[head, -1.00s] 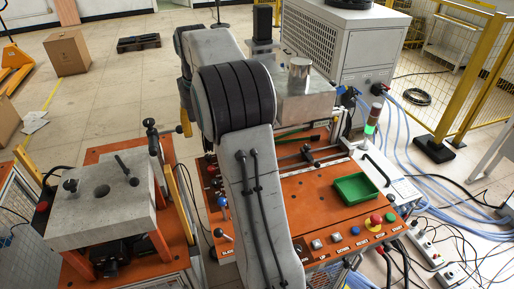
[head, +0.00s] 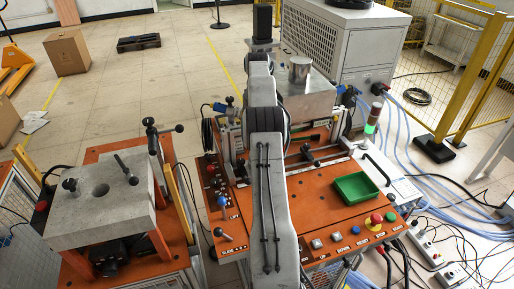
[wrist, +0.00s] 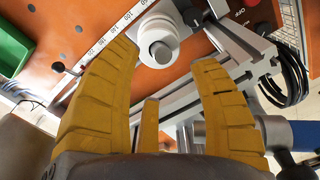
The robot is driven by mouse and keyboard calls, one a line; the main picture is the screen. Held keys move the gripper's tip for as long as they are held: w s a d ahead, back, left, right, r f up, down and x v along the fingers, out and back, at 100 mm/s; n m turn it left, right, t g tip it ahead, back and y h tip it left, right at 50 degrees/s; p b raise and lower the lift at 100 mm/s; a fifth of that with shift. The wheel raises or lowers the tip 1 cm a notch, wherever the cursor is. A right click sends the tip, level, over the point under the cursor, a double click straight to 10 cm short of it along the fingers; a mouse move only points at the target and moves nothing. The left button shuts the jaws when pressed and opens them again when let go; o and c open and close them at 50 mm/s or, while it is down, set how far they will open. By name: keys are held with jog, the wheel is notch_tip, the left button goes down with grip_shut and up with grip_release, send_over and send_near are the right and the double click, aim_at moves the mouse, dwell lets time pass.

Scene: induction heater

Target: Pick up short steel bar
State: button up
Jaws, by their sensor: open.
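My gripper (wrist: 166,60) is open in the wrist view, its yellow fingers spread wide and nothing held between them. A pale, stepped round part with a grey metal end (wrist: 161,52) shows between and beyond the fingertips; I cannot tell whether it is the short steel bar or a machine part. In the head view, my arm hides my gripper and part of the orange bench. An upright steel cylinder (head: 299,70) stands on the grey box behind the bench. No separate short steel bar can be made out with certainty.
The orange bench (head: 325,214) carries a green tray (head: 356,188), which also shows in the wrist view (wrist: 12,48), and a front row of buttons. Rails and a blue-bodied part (wrist: 303,135) lie close to the right finger. A grey block stand (head: 100,215) is at left.

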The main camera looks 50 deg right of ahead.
jog(key=shift+f, duration=3.05)
grip_shut()
